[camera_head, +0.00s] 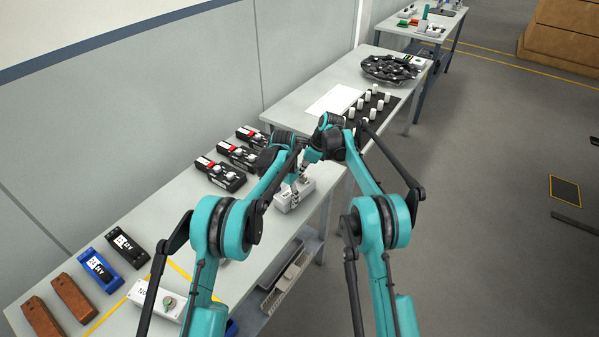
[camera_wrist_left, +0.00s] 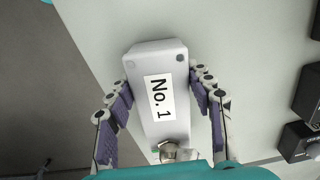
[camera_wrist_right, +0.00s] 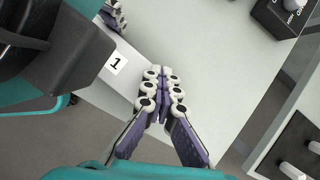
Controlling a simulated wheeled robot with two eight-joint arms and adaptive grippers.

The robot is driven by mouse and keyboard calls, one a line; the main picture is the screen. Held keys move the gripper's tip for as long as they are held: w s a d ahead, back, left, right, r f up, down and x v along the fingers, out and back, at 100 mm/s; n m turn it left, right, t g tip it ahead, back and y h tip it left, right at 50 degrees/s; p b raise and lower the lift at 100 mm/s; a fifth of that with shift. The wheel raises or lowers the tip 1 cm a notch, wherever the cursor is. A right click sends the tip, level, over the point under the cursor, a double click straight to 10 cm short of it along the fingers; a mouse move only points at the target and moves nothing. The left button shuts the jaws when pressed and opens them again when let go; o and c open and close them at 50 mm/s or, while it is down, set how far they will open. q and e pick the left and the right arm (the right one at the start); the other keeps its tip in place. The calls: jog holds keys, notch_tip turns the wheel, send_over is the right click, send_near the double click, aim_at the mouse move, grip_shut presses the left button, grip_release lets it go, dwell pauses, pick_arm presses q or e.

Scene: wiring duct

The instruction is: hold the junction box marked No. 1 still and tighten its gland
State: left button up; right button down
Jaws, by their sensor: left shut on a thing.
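The white junction box marked No. 1 (camera_wrist_left: 148,62) lies between the fingers of my left gripper (camera_wrist_left: 162,82), which is shut on its two long sides. In the head view the box (camera_head: 283,205) sits at the right edge of the long table. Its metallic gland (camera_wrist_left: 170,152) is at the bottom of the left wrist view, partly hidden by my gripper body. My right gripper (camera_wrist_right: 163,82) has its fingertips together with nothing visible between them. It is beside the box, whose label end (camera_wrist_right: 115,63) shows at left in the right wrist view.
Another white box with a green-topped part (camera_head: 150,297) lies at the near end of the table. Black devices with red marks (camera_head: 220,172) stand along the wall.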

jog(key=m+t, duration=0.1)
jog(key=m, duration=0.1)
jog(key=m+h, duration=0.1)
jog(key=m, duration=0.1)
jog(key=shift+w+d+m+t, duration=0.15)
jog(key=shift+d+m+t, duration=0.05)
jog(key=shift+m+t, duration=0.2)
jog(key=shift+w+d+m, duration=0.1)
jog(key=shift+w+m, duration=0.05)
jog(key=shift+m, duration=0.45)
jog(key=m, duration=0.1)
jog(key=m+t+h, duration=0.1)
jog(key=m, duration=0.1)
jog(key=m+h, duration=0.1)
jog(key=m, duration=0.1)
jog(key=shift+w+d, duration=0.1)
jog(key=shift+d, duration=0.2)
jog(key=c, duration=1.9)
grip_release()
jog(key=shift+a, duration=0.1)
jog(key=shift+c, duration=0.2)
